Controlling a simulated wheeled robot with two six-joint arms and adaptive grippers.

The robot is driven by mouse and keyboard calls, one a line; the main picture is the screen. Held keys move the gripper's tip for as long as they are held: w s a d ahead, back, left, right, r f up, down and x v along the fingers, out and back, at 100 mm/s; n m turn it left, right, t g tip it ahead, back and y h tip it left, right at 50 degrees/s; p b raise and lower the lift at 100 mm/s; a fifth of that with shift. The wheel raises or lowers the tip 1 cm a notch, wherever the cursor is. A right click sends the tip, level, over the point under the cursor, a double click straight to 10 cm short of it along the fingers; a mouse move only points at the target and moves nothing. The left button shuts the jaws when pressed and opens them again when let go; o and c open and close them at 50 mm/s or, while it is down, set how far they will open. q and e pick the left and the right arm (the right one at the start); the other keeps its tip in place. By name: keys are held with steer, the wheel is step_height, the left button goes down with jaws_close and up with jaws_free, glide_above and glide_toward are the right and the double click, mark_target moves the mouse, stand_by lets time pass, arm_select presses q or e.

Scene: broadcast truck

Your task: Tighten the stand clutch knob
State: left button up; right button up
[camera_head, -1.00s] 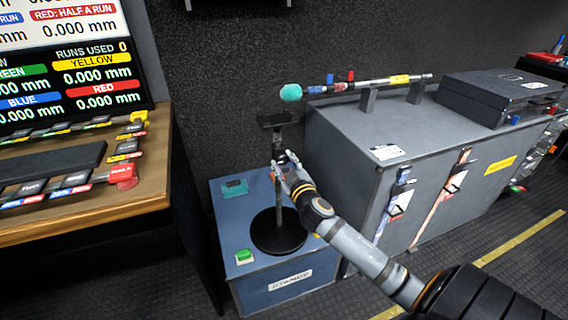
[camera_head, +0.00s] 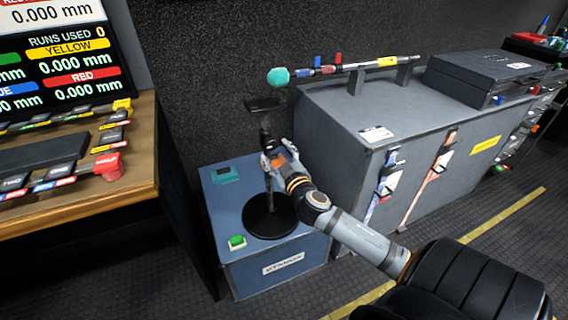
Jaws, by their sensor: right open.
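The black stand (camera_head: 270,222) has a round base on a blue box (camera_head: 290,249), with a thin upright post and a dark flat plate at its top. My right gripper (camera_head: 270,158) is at the upper part of the post, around or beside the clutch area. Its fingers look apart. I cannot tell whether they touch the stand. The clutch knob itself is too small, or hidden by the gripper, to make out. My left gripper is out of view.
A green button (camera_head: 237,242) and a teal item (camera_head: 225,174) are on the blue box. A grey cabinet (camera_head: 345,120) stands close on the right, with a teal-tipped boom pole (camera_head: 345,67) and a black case (camera_head: 485,75) on top. A wooden desk (camera_head: 140,170) is at the left.

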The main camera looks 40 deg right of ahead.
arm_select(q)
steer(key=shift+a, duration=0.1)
arm_select(e)
steer(key=v, duration=0.9)
steer(key=shift+d, duration=0.1)
